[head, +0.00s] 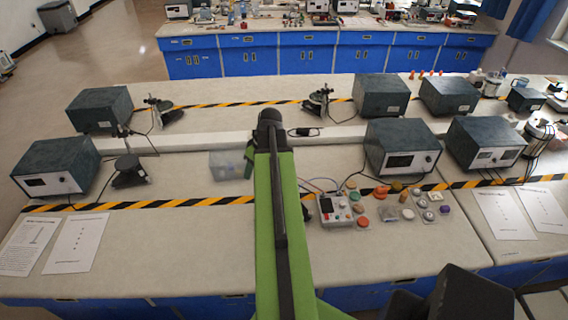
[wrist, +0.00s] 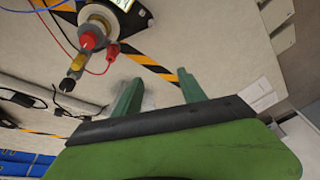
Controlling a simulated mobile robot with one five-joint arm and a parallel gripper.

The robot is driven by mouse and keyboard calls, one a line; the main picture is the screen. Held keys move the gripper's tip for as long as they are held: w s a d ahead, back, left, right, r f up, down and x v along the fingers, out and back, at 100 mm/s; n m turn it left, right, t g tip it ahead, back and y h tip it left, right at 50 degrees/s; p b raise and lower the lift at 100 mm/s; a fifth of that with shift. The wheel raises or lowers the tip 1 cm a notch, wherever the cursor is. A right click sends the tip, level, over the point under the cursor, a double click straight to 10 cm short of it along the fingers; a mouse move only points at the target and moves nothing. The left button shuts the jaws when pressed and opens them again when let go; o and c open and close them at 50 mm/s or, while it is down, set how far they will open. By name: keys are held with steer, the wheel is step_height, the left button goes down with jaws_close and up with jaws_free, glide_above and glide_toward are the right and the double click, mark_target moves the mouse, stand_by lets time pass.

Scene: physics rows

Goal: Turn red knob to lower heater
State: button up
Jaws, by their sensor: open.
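In the wrist view a red knob-like cap (wrist: 91,37) sits on a round, pale metal-and-white device (wrist: 108,17) at the upper left. A yellow part (wrist: 76,66) and a red plug with a red lead (wrist: 112,51) are beside it. My gripper (wrist: 159,76) is open, with two green fingers apart and nothing between them. The red cap lies to the left of the fingers, not touching them. In the head view my green arm reaches over the bench and hides most of the gripper. I cannot tell which device there bears the red cap.
In the head view a small white control box (head: 334,210) with leads stands right of my arm, near several coloured caps. Dark instrument boxes (head: 402,146) line the bench. The front left bench has paper sheets (head: 76,243).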

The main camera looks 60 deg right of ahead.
steer(key=s+d+r+t+h+p, duration=0.1)
steer(key=s+d+r, duration=0.1)
steer(key=s+d, duration=0.4)
steer(key=s+d+r+p, duration=0.1)
steer(key=s+d+r, duration=0.2)
steer(key=s+d, duration=0.3)
steer(key=b+x, duration=1.6)
steer(key=x, duration=0.2)
steer(key=shift+w+a, duration=0.15)
steer(key=shift+r, duration=0.1)
steer(key=shift+c, duration=0.2)
